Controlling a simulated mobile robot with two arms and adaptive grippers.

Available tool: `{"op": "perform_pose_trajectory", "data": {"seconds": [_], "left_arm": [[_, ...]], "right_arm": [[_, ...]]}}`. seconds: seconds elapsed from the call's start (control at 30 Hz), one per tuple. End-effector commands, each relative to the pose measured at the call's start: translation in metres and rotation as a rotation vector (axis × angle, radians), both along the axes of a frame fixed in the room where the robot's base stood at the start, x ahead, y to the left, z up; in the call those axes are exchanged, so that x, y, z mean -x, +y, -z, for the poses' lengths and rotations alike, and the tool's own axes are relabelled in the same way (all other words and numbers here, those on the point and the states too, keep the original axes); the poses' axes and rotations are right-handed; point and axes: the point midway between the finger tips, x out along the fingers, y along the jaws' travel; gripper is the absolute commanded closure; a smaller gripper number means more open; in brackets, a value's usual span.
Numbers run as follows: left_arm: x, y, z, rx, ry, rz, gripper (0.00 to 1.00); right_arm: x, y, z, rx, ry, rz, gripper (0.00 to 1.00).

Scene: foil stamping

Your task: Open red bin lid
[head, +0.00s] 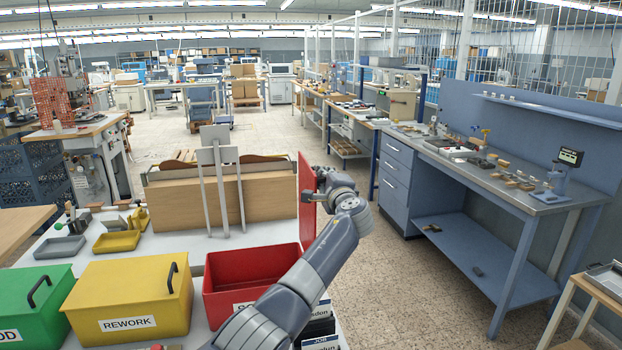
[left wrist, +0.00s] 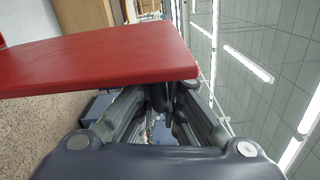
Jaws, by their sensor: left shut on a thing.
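The red bin (head: 222,290) stands on the white table, its top open and its inside visible. Its red lid (head: 306,215) is raised upright at the bin's far right, seen nearly edge-on. In the left wrist view the lid (left wrist: 95,58) is a broad red panel just beyond my fingers. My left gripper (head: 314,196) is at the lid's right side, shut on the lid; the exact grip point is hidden. The gripper also shows in the left wrist view (left wrist: 165,97). My left forearm covers part of the bin's front and label. My right gripper is not in view.
A yellow REWORK bin (head: 128,290) and a green bin (head: 36,300), both with closed lids and black handles, stand left of the red bin. A wooden panel with grey uprights (head: 222,170) stands behind. A blue workbench (head: 500,180) is at right, across open floor.

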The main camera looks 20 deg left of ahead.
Motion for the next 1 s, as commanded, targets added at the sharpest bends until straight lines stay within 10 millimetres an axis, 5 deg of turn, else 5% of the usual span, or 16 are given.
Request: {"op": "perform_pose_trajectory", "data": {"seconds": [0.6, 0.7, 1.0], "left_arm": [[-0.001, -0.010, 0.003, -0.033, 0.025, -0.002, 1.00], [-0.001, -0.010, 0.003, -0.033, 0.025, -0.002, 0.70], [-0.001, -0.010, 0.003, -0.032, 0.022, 0.000, 0.70]], "right_arm": [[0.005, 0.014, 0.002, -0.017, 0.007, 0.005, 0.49], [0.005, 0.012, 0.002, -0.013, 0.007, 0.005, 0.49], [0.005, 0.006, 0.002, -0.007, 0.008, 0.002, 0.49]]}}
